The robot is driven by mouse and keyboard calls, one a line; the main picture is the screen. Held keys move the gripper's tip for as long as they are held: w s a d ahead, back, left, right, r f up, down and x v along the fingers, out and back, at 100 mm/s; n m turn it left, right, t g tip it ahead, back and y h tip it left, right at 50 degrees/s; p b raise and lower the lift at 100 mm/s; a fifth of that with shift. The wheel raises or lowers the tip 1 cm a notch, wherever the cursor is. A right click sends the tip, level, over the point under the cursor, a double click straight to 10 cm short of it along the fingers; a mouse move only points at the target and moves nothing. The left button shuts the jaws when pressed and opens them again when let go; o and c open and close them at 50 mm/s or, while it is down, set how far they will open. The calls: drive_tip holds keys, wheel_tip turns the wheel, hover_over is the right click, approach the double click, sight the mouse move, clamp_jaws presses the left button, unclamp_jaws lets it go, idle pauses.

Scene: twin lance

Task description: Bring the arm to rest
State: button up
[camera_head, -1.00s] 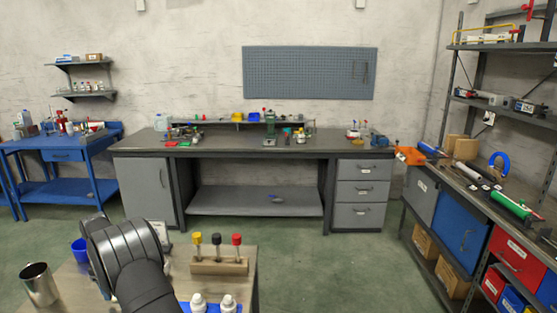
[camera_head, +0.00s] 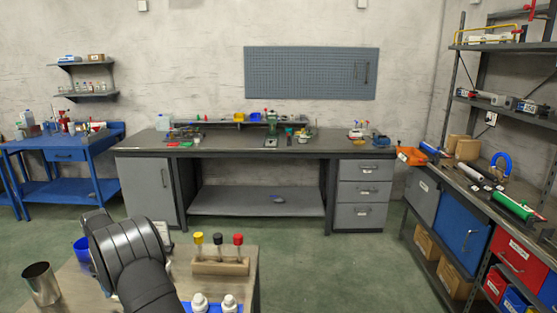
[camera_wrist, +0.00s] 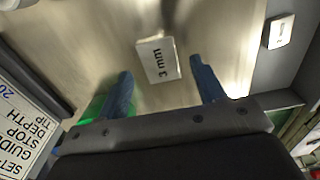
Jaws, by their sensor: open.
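My gripper (camera_wrist: 162,66) is open in the wrist view, with its two blue fingers apart. A small white block marked "3 mm" (camera_wrist: 158,60) shows on the pale surface between and beyond the fingers. Nothing is held between the fingers. In the head view my dark arm is bent over the near wooden table (camera_head: 245,285) at the lower left, and it hides the gripper there.
On the near table stand a wooden rack (camera_head: 220,266) with yellow, black and red capped items, white-topped bottles (camera_head: 200,302), a metal cup (camera_head: 41,284) and a blue cup (camera_head: 82,250). A sign (camera_wrist: 25,115) and a green thing (camera_wrist: 92,108) lie left of the gripper.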

wheel_tip(320, 180, down, 2)
drive_tip(key=shift+f, duration=0.1)
drive_tip(key=shift+r, duration=0.3)
wheel_tip(320, 180, up, 4)
drive_tip(key=shift+f, duration=0.2)
drive_tip(key=w+d+r, duration=0.3)
drive_tip(key=d+r, duration=0.4)
drive_tip(key=d, duration=0.5)
drive_tip(key=s+a+f, duration=0.2)
drive_tip(key=s, duration=0.2)
drive_tip(key=s+a+f, duration=0.2)
drive_tip(key=s, duration=0.2)
drive_tip(key=s+a+f, duration=0.2)
drive_tip(key=s, duration=0.3)
drive_tip(key=shift+a+f, duration=0.15)
drive_tip(key=shift+f, duration=0.2)
drive_tip(key=s+f, duration=0.3)
drive_tip(key=s, duration=0.4)
drive_tip(key=s+f, duration=0.3)
drive_tip(key=s, duration=0.4)
drive_tip(key=f, duration=0.9)
drive_tip(key=shift+w+a+f, duration=0.15)
drive_tip(key=shift+w+a, duration=0.2)
